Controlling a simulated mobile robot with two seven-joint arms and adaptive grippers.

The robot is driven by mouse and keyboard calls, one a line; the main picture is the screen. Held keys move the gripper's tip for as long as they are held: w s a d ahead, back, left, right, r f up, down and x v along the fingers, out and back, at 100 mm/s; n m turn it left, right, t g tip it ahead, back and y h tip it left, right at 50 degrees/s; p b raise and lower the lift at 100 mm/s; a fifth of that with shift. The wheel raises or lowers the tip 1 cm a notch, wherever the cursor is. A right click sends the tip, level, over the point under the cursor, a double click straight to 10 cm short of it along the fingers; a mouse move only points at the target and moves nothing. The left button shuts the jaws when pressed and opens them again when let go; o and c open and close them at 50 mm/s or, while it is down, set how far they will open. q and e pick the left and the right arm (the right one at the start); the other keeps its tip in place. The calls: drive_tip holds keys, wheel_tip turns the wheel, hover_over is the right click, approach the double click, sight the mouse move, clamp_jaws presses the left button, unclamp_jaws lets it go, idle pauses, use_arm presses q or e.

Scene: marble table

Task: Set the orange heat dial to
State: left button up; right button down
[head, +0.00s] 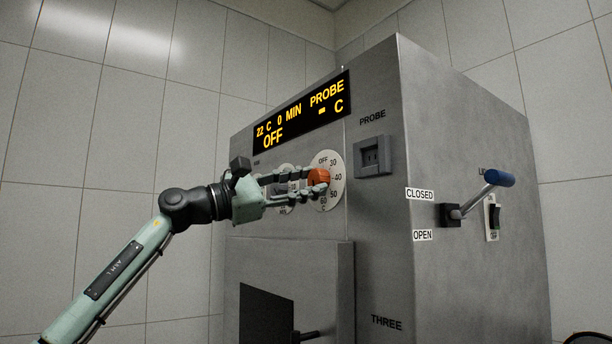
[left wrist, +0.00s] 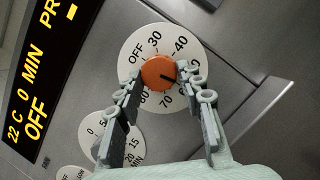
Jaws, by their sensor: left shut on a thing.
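The orange heat dial (head: 319,178) sits on a round white scale plate (head: 333,162) on the machine's front. In the left wrist view the dial (left wrist: 158,71) has a dark pointer aimed right and slightly down, on the side past 40; the finger hides part of the numbers there. OFF, 30, 40, 70 and 80 can be read. My left gripper (head: 316,180) is shut on the dial, with one fingertip on either side of it in the left wrist view (left wrist: 159,76). My right gripper is not in view.
The display (head: 300,112) reads 22 C, 0 MIN, PROBE and OFF. A minute dial plate (left wrist: 118,138) is close beside the left finger. A grey probe socket (head: 373,157) is right of the heat dial. A blue-tipped lever (head: 498,178) sticks out from the side.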

use_arm(q)
drive_tip(key=shift+w+m+g+p, duration=0.1)
drive_tip(key=shift+m+g+p, duration=0.6)
drive_tip(key=shift+m, duration=0.9)
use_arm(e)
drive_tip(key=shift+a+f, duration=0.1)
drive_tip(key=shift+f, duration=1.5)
use_arm(q)
drive_tip(key=o, duration=1.2)
drive_tip(key=shift+c, duration=0.2)
drive_tip(key=shift+a, duration=0.25)
drive_tip(key=v, duration=1.1)
drive_tip(key=shift+a, duration=0.25)
drive_tip(key=shift+f, duration=0.2)
